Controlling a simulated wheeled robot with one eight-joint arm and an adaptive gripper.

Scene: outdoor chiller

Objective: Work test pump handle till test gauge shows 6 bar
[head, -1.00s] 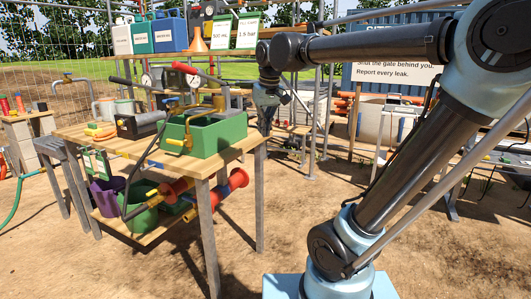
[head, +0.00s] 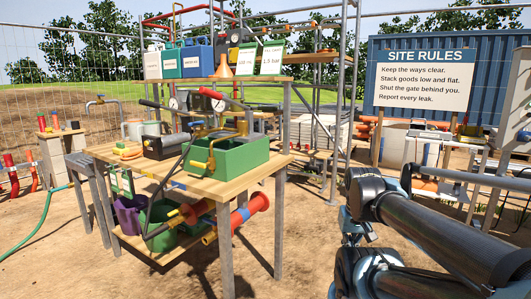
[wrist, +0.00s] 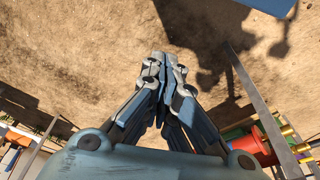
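The test pump is a green tank (head: 235,158) with brass pipework on the wooden table. A lever with a black grip and red rod (head: 232,101) rises over the tank. A longer black-gripped lever (head: 158,106) reaches out to the left; I cannot tell which one is the pump handle. Two small round gauges, one left (head: 174,103) and one right (head: 218,105), show near the levers. Their readings are too small to make out. My gripper (wrist: 164,62) looks shut and empty, pointing at bare ground, well to the right of the table and apart from the pump.
The table (head: 255,176) has a lower shelf with a purple pot (head: 130,213) and a red roller (head: 250,207). Behind stands a shelf (head: 265,77) with labelled containers. A site rules board (head: 435,80) is at the back right. Open dirt lies between table and arm.

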